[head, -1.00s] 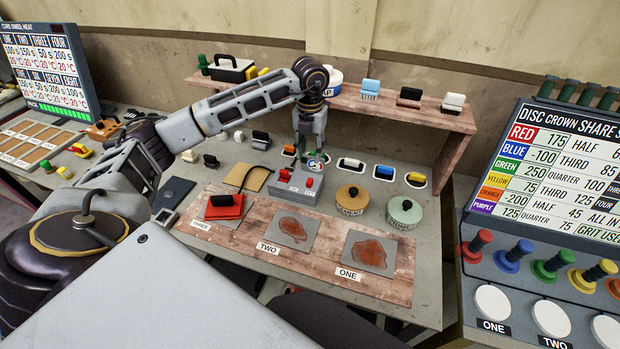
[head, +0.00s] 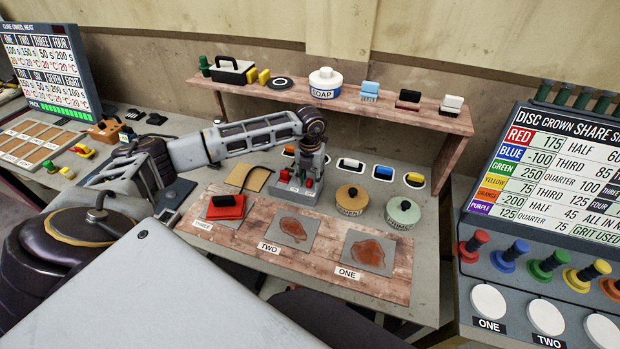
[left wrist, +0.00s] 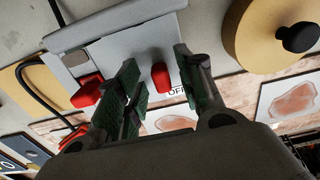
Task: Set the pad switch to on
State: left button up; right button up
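A grey switch box (head: 297,197) with two red levers sits on the table, just behind the wooden board. In the left wrist view the box (left wrist: 135,42) shows one red lever (left wrist: 160,77) beside an OFF label (left wrist: 177,92), and another red lever (left wrist: 88,91) further left. I cannot read which lever is the pad's. My left gripper (head: 303,172) is over the box, pointing down. In the wrist view its green-padded fingers (left wrist: 158,68) are apart, with the lever by the OFF label in the gap between them. The other lever is outside the left finger. My right gripper is not in view.
A tan pad (head: 250,178) with a black cable lies left of the box. Tan (head: 352,200) and green (head: 404,213) lidded pots stand to its right. A red-based block (head: 225,207) sits on the board in front. A shelf (head: 400,112) stands behind.

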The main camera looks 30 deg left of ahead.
pick_arm(q)
jog(key=shift+f, duration=0.25)
jog(key=shift+c, duration=0.3)
grip_shut()
